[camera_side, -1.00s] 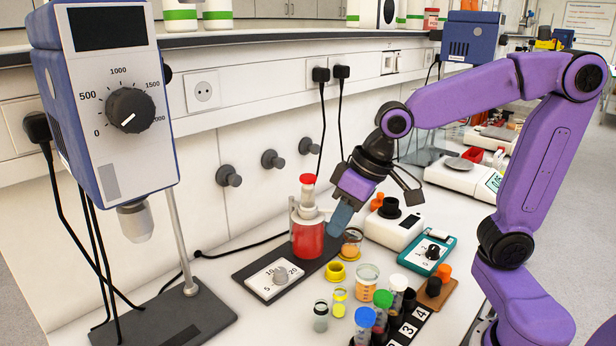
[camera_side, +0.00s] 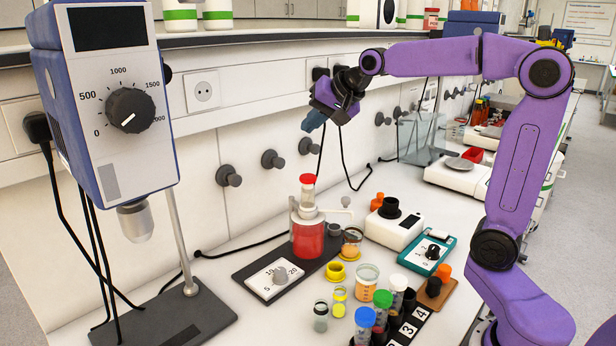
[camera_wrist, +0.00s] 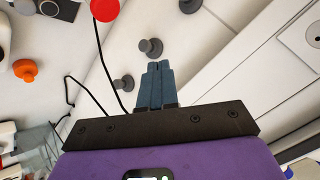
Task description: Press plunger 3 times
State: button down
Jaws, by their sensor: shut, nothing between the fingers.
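The dispenser with the plunger stands on a dark base in the middle of the side view. Its red-filled bottle (camera_side: 308,238) is upright, and the plunger (camera_side: 307,190) with a red cap rises above it. In the wrist view the red cap (camera_wrist: 105,9) shows at the top edge, left of the fingers. My gripper (camera_side: 309,125) is above the plunger and clear of it, tilted down to the left. In the wrist view my gripper (camera_wrist: 157,65) has its blue fingers together with nothing between them.
A dial plate (camera_side: 275,278) sits on the base in front of the bottle. Several vials and a numbered rack (camera_side: 408,328) stand at front right. A white device (camera_side: 394,228) is right of the bottle. A blue stirrer (camera_side: 105,100) fills the left.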

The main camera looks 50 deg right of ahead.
aim_at(306, 175)
jog(key=shift+f, duration=0.1)
jog(key=shift+f, duration=4.3)
jog(key=shift+f, duration=0.15)
jog(key=shift+f, duration=0.3)
jog(key=shift+s+f, duration=0.1)
jog(key=shift+f, duration=0.9)
jog(key=shift+r, duration=1.4)
jog(key=shift+r, duration=2.5)
